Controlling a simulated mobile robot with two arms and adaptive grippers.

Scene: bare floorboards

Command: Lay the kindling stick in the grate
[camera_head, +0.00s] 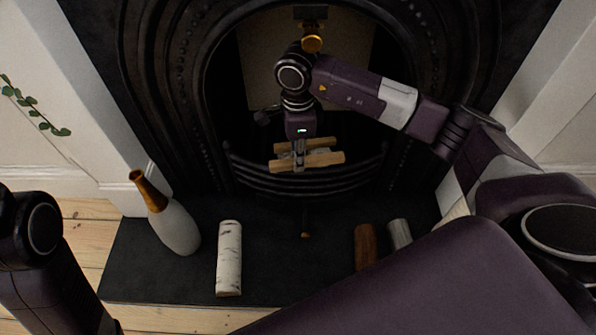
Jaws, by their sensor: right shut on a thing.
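The grate (330,184) is a black curved, barred basket in the arched fireplace opening. Two pale wooden sticks show at its top: a nearer kindling stick (325,160) and another stick (318,145) just behind it. Both lie roughly level, left to right. My right gripper (299,163) points down from above and is shut on the nearer stick around its middle. The fingers partly cover both sticks. I cannot tell whether the nearer stick touches the grate's rim or the stick behind. My left arm shows at the lower left, its gripper out of view.
A white vase with a gold neck (178,228) tilts on the dark hearth (300,275), left. A pale birch log (229,258), a brown log (366,244) and a grey log (399,232) lie on the hearth. The middle of the hearth is largely clear.

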